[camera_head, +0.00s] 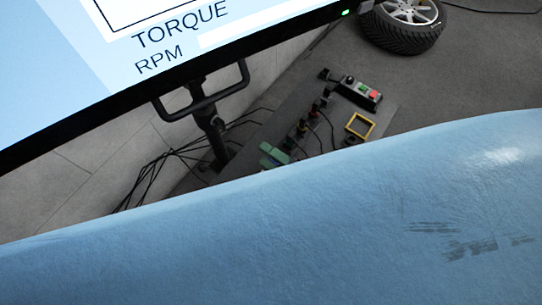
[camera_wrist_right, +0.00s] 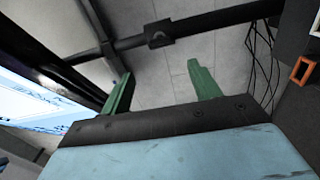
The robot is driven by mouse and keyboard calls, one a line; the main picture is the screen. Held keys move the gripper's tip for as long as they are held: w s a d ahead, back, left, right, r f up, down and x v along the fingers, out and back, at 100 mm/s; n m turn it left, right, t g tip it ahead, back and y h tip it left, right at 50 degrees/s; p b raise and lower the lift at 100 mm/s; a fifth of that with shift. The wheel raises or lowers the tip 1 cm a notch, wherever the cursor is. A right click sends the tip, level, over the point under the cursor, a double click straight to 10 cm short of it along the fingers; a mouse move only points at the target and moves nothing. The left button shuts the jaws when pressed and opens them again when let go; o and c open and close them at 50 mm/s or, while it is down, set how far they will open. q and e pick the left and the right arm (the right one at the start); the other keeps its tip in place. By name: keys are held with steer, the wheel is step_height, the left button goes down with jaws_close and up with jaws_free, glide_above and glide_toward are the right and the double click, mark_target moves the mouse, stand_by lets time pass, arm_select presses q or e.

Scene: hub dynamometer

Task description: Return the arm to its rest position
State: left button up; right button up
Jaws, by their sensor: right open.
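My right arm (camera_head: 300,230), light blue with dark scuffs, fills the lower part of the head view and hides most of what is behind it. The green fingers of my right gripper (camera_head: 273,154) just show above its upper edge. In the right wrist view the two green fingers of the right gripper (camera_wrist_right: 162,84) stand wide apart. Nothing is between them but the grey floor beyond. My left gripper is not in view.
A large monitor (camera_head: 170,45) reading TORQUE and RPM stands close by on a black stand (camera_head: 212,125); cables trail on the floor. A control box (camera_head: 358,92), a yellow frame (camera_head: 360,126) and a wheel (camera_head: 403,22) lie beyond. A dark bar (camera_wrist_right: 195,28) crosses the wrist view.

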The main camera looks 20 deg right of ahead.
stand_by(0.3)
